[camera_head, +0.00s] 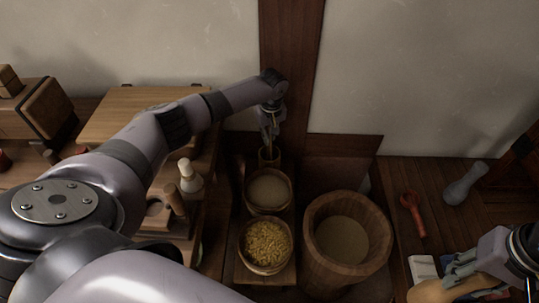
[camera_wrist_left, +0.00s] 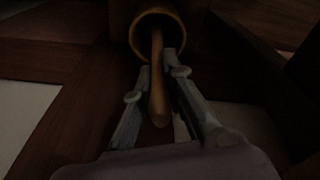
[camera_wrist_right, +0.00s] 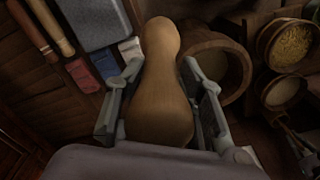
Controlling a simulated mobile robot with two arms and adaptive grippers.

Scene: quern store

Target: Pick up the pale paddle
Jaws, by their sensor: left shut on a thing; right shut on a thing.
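My left gripper (camera_head: 269,120) reaches down at the back, above a small wooden cup (camera_head: 269,157). In the left wrist view its fingers (camera_wrist_left: 157,78) are shut on the tan wooden handle (camera_wrist_left: 157,100) of what appears to be the pale paddle. The handle's far end lies inside the round cup rim (camera_wrist_left: 178,15), and the rest of it is hidden. My right gripper (camera_head: 465,266) is at the lower right, shut on a tan gourd-shaped vessel (camera_wrist_right: 160,85). The vessel (camera_head: 440,291) also shows in the head view.
A bowl of pale meal (camera_head: 268,190), a bowl of yellow grain (camera_head: 265,246) and a large wooden tub (camera_head: 322,256) stand near the cup. A red scoop (camera_head: 413,212) and a grey pestle-like tool (camera_head: 464,186) lie at the right. A white bottle (camera_head: 190,180) stands left.

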